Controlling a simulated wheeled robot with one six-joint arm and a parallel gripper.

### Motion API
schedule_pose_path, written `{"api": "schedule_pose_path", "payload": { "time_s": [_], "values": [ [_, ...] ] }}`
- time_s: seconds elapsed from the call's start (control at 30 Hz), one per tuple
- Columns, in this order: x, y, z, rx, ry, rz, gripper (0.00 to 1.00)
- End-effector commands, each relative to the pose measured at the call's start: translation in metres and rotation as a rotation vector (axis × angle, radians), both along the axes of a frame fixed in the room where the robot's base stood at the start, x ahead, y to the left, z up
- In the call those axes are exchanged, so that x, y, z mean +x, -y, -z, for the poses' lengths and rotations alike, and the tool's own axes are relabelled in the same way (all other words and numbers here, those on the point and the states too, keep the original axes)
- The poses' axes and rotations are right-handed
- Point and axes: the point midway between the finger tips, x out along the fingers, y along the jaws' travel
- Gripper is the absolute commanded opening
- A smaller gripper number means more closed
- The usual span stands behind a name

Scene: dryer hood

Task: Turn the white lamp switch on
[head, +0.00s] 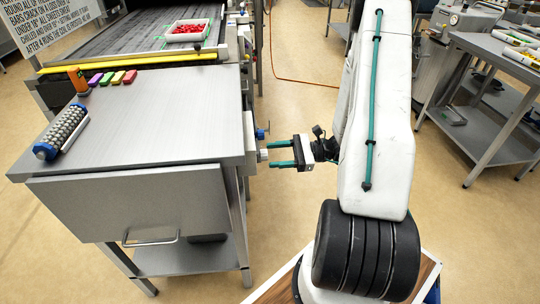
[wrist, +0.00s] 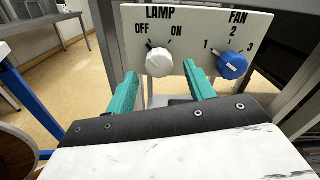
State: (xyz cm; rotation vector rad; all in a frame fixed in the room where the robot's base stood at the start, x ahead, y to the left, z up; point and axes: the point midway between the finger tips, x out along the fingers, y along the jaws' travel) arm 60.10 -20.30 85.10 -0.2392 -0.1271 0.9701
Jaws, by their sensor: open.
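The white lamp switch (wrist: 158,61) is a round knob on a pale panel (wrist: 185,18), under the word LAMP with OFF at its upper left and ON at its upper right. A dark mark at its top left points toward OFF. My gripper (wrist: 159,70) is open, with one teal finger at the lower left of the knob and the other at its lower right. I cannot tell whether either finger touches it. In the head view my gripper (head: 269,154) points left at the white knob (head: 263,155) on the bench's side.
The blue fan knob (wrist: 231,65) sits just right of my right finger. The grey bench (head: 150,120) holds a studded roller (head: 62,131) and several coloured blocks. A tray of red pieces (head: 187,29) lies on the belt behind. Open floor lies right of the bench.

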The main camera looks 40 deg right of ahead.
Motion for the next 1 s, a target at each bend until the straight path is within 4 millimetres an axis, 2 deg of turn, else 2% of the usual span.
{"api": "schedule_pose_path", "payload": {
  "time_s": [0.17, 0.47, 0.5, 0.63, 0.67, 1.0],
  "values": [
    [0.010, -0.015, 0.000, -0.001, 0.001, -0.002, 0.53],
    [0.012, -0.018, 0.000, -0.001, 0.002, -0.001, 0.53],
    [0.012, -0.018, 0.000, -0.001, 0.002, -0.001, 0.48],
    [0.012, -0.018, 0.000, -0.001, 0.001, 0.000, 0.12],
    [0.012, -0.018, 0.000, -0.001, 0.001, 0.000, 0.09],
    [0.012, -0.017, 0.000, 0.019, -0.027, 0.001, 0.09]
  ]
}}
